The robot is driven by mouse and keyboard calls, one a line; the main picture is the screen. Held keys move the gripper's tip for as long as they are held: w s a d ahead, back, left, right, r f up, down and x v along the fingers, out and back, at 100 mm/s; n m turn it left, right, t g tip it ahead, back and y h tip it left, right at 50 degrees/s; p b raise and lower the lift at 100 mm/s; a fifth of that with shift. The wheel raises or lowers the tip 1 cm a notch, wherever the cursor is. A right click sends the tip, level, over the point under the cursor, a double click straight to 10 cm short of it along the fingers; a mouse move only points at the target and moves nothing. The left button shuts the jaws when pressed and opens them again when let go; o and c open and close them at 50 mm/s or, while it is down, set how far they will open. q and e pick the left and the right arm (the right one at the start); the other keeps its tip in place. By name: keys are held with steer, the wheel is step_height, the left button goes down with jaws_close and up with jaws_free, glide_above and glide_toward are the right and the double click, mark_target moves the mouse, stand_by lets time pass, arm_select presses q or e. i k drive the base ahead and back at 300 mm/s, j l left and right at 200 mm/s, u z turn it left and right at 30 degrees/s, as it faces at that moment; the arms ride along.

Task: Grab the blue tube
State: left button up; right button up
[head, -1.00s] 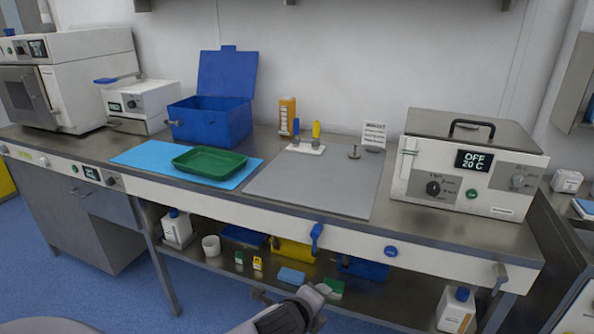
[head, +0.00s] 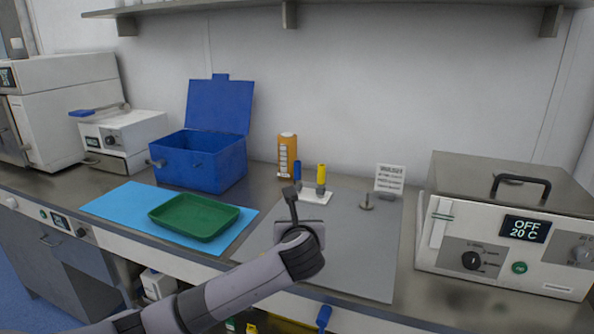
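The blue tube (head: 297,171) stands upright in a small white holder (head: 318,198) on the grey mat, beside a yellow tube (head: 321,175). My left arm reaches in from the lower left, and its gripper (head: 291,200) is over the mat, in front of the holder and just below the blue tube in the picture. One dark finger points up; the other finger is not clearly visible, so its opening cannot be read. No tube shows in it. My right gripper is not in view.
A green tray (head: 195,216) lies on a light blue sheet (head: 113,204) at the left. Behind are an open blue box (head: 200,163) and an orange bottle (head: 287,155). A small sign (head: 390,179) and a white heating unit (head: 505,228) stand at the right.

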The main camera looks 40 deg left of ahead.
mark_target(298, 184)
steer(key=i+j, duration=0.7)
